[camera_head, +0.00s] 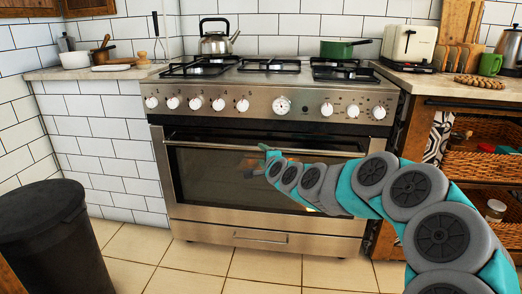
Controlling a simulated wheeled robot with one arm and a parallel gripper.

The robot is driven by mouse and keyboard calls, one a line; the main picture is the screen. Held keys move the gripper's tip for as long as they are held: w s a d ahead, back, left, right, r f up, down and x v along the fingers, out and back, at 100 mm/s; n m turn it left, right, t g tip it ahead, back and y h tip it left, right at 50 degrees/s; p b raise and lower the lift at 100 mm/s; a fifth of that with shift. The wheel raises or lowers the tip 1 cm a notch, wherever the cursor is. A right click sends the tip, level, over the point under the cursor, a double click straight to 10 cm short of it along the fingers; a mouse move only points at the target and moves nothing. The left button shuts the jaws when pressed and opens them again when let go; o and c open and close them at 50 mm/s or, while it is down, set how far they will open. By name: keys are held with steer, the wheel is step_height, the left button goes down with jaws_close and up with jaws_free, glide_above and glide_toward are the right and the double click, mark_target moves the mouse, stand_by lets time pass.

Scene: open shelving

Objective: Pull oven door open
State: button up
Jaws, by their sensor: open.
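The oven (250,235) is a wide steel range with white knobs. Its door (205,178) has a dark glass window and a long horizontal handle bar (205,145) near the top. A dark band shows between the knob panel and the bar; I cannot tell whether the door is fully closed or slightly ajar. My gripper (258,161) is open in front of the upper middle of the door, close to the handle. My arm reaches in from the lower right and hides the right part of the door. Whether the fingers touch the bar is unclear.
A dark bin (50,235) stands at the lower left. A kettle (215,42) and a green pan (338,48) sit on the cooktop. Shelving with wicker baskets (470,165) stands at the right. Tiled floor (205,265) in front of the oven is clear.

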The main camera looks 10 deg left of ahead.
mark_target(259, 149)
steer(key=shift+m, duration=0.4)
steer(key=x, duration=0.4)
steer(key=d+x, duration=0.1)
steer(key=x, duration=0.2)
steer(key=shift+w+a, duration=0.1)
steer(key=shift+w, duration=0.2)
steer(key=shift+w+a+t+b, duration=0.2)
steer(key=shift+w+t+b, duration=0.1)
steer(key=shift+w, duration=0.35)
steer(key=shift+f, duration=0.1)
jaws_close()
stand_by(0.4)
